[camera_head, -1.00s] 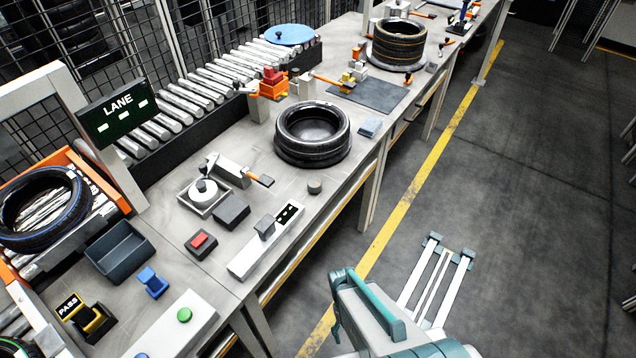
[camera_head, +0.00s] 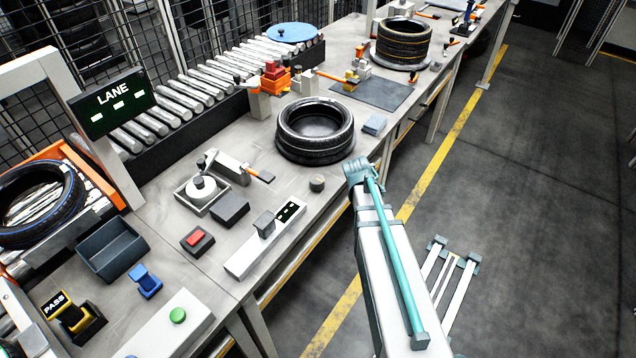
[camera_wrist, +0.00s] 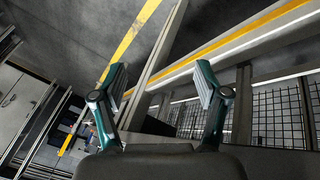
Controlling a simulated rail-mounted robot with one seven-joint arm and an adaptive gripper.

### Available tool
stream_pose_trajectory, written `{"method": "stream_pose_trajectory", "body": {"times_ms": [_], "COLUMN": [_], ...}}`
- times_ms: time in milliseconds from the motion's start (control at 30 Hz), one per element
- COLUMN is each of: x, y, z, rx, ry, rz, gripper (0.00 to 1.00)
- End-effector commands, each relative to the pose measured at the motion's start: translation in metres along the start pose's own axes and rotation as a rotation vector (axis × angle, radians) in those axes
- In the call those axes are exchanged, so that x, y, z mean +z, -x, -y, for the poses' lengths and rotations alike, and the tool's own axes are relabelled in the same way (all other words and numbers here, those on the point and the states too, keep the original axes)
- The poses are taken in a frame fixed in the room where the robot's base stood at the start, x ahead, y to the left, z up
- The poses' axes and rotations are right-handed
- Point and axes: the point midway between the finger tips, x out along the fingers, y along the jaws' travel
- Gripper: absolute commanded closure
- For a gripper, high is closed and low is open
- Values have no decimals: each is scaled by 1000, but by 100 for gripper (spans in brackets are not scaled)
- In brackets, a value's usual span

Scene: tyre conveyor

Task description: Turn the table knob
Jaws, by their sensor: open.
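A small grey round knob (camera_head: 317,183) stands on the grey table top near its front edge, in the head view. It is just in front of a stacked black tyre (camera_head: 315,128). A second knob-like part, white with a black top (camera_head: 201,188), sits in a square grey tray to the left. My arm reaches up from the bottom right, off the table's front edge, and its far end is right of the grey knob and apart from it. My gripper (camera_wrist: 161,88) shows in the wrist view, with its two fingers spread and nothing between them. No knob shows in the wrist view.
Near the grey knob are a white switch panel (camera_head: 265,238), a black block (camera_head: 230,208), a red button box (camera_head: 197,241) and a blue-grey folded cloth (camera_head: 374,124). A roller conveyor (camera_head: 190,95) runs behind. The floor right of the table is mostly clear.

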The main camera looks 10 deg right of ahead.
Motion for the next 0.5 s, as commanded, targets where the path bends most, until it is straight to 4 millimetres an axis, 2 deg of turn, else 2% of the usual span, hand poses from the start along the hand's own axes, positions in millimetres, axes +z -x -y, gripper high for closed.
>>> {"method": "stream_pose_trajectory", "body": {"times_ms": [33,100,333,433,500], "x": [-19,-37,-81,-93,-96], "y": [6,16,46,63,79], "z": [-10,-22,-50,-48,-37], "rx": [15,32,70,52,15], "ry": [-14,-26,-69,-128,-201], "rz": [-35,-72,-154,-146,-103], "gripper": [26,26,26,26,26]}}
